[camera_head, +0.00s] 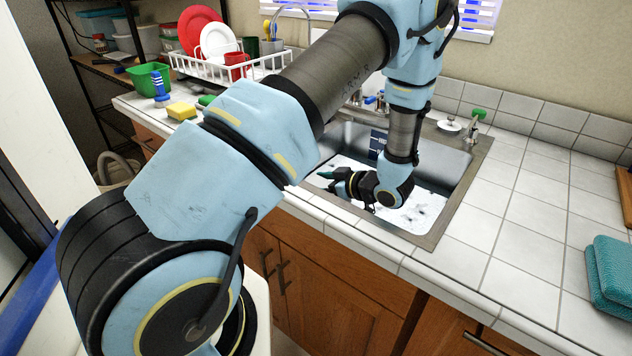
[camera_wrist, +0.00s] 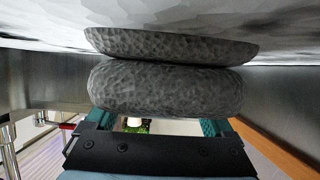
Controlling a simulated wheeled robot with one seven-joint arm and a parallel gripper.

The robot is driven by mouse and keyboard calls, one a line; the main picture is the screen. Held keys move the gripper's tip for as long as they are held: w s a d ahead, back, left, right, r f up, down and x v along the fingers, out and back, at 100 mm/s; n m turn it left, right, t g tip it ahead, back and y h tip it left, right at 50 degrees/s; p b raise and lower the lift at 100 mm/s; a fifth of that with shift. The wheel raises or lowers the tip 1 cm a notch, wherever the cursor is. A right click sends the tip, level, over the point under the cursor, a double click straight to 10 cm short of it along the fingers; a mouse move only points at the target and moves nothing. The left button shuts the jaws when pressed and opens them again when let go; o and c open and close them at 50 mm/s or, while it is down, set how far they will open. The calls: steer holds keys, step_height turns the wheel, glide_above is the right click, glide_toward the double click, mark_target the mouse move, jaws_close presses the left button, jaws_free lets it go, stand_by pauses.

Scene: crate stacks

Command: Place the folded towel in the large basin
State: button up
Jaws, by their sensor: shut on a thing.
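My gripper (camera_head: 334,180) is down inside the large metal sink basin (camera_head: 455,168), low over its white, dark-speckled bottom area. In the wrist view its teal fingers straddle a grey, rough-textured bundle (camera_wrist: 165,90) with two rounded layers, which looks like a folded towel. The gripper is shut on it. The upper layer lies against or very close to the pale surface of the basin; I cannot tell if it touches. The bundle is hard to make out in the head view, where my wrist hides it. Teal folded cloths (camera_head: 610,275) lie on the counter at the right.
The basin's metal walls and rim (camera_head: 478,160) are close around my gripper. A white dish rack (camera_head: 225,70), green tub (camera_head: 148,78) and yellow sponge (camera_head: 181,110) are at the left. The tiled counter (camera_head: 530,200) right of the sink is mostly clear.

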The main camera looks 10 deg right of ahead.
steer(key=shift+f, duration=0.2)
steer(key=shift+f+b, duration=0.35)
steer(key=shift+f, duration=0.15)
steer(key=o, duration=1.1)
steer(key=shift+o, duration=0.2)
steer(key=shift+s+d+r+p, duration=0.15)
steer(key=shift+r+p, duration=0.2)
steer(key=shift+r, duration=0.4)
steer(key=b+v, duration=0.2)
steer(key=v, duration=0.5)
